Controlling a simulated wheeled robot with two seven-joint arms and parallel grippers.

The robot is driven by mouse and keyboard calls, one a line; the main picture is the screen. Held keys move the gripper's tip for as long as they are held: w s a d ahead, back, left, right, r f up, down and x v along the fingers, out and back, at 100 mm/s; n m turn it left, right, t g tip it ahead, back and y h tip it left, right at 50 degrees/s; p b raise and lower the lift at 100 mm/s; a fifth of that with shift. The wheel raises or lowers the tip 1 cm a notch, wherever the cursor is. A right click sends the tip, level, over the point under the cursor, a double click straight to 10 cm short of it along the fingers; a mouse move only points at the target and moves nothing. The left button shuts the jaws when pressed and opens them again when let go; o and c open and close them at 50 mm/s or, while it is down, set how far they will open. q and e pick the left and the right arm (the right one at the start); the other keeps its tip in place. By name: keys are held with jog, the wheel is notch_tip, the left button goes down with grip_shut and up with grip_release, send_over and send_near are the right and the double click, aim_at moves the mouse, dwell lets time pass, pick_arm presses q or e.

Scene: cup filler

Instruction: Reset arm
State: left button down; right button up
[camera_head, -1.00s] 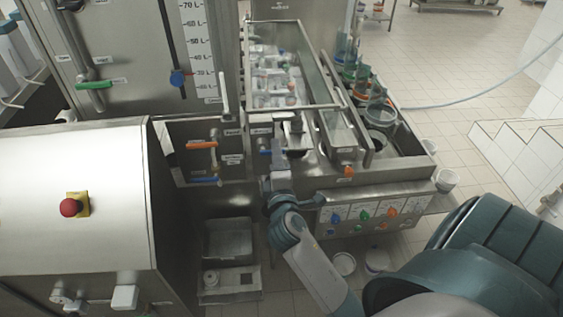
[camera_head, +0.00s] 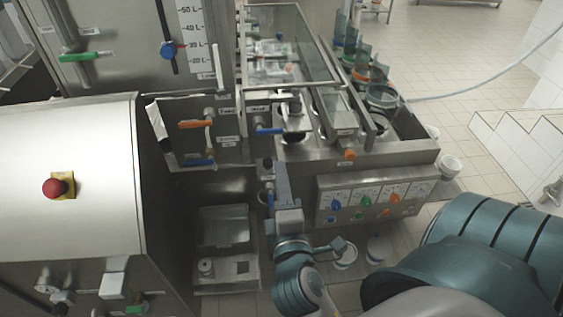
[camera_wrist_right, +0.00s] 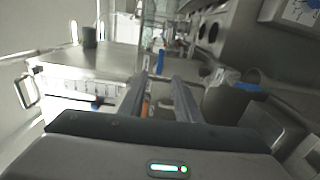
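My right gripper (camera_head: 281,180) is in front of the machine, below the blue lever (camera_head: 268,131) and apart from it. It also shows in the right wrist view (camera_wrist_right: 160,88), where its two fingers stand apart with nothing between them. An orange handle lies beyond the gap. My right arm comes up from the bottom of the head view. My left gripper is not in view.
The cup filler's control panel (camera_head: 375,197) with coloured knobs is right of the gripper. Orange (camera_head: 197,124) and blue (camera_head: 197,162) valve handles are on the left. Metal trays (camera_head: 224,228) stand low down. A rounded metal housing (camera_head: 70,170) with a red button (camera_head: 54,188) fills the left.

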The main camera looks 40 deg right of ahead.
jog(key=shift+s, duration=0.1)
dwell(0.6)
jog(key=s+a+f+m+g+y, duration=0.1)
jog(key=s+f+m+g+y, duration=0.15)
jog(key=f, duration=0.55)
jog(key=s+f+m+g+y, duration=0.2)
jog(key=f+m+g, duration=0.15)
jog(key=f, duration=0.45)
jog(key=s+a+f+m+g+y, duration=0.4)
jog(key=s+a+f+g+y, duration=0.15)
jog(key=s+f, duration=0.55)
notch_tip(320, 180, down, 32)
jog(key=s+a+g+b, duration=0.1)
jog(key=s+g+b, duration=0.1)
jog(key=b, duration=0.3)
jog(key=s+d+f+b, duration=0.3)
jog(key=s+f+b, duration=0.1)
jog(key=s+f, duration=1.4)
notch_tip(320, 180, down, 4)
jog(key=shift+s+f+n+g, duration=0.1)
jog(key=shift+s+n+g, duration=0.1)
jog(key=shift+n+g, duration=0.15)
